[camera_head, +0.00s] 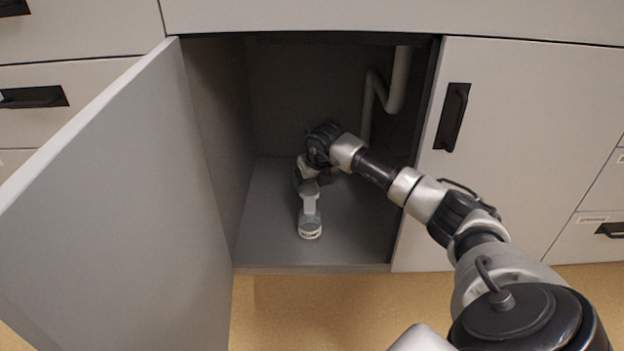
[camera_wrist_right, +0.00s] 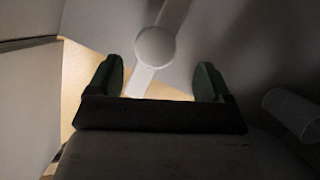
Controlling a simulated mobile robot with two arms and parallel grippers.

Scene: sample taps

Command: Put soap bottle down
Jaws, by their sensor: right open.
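The soap bottle (camera_head: 310,217) is pale with a dark-lettered label near its base. It stands upright on the cabinet floor (camera_head: 352,225), near the front of the open compartment. My right gripper (camera_head: 307,184) is inside the cabinet by the bottle's upper part, which it partly hides. In the right wrist view its two green fingers (camera_wrist_right: 160,82) are spread apart. A pale round part, seemingly the bottle's top (camera_wrist_right: 155,47), shows beyond and between them. I cannot tell whether a finger touches it. My left gripper is out of view.
The cabinet door (camera_head: 120,200) stands open at the left. A closed door (camera_head: 530,150) bounds the opening at the right. A bent pale pipe (camera_head: 397,82) hangs at the back right. The cabinet floor around the bottle is clear.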

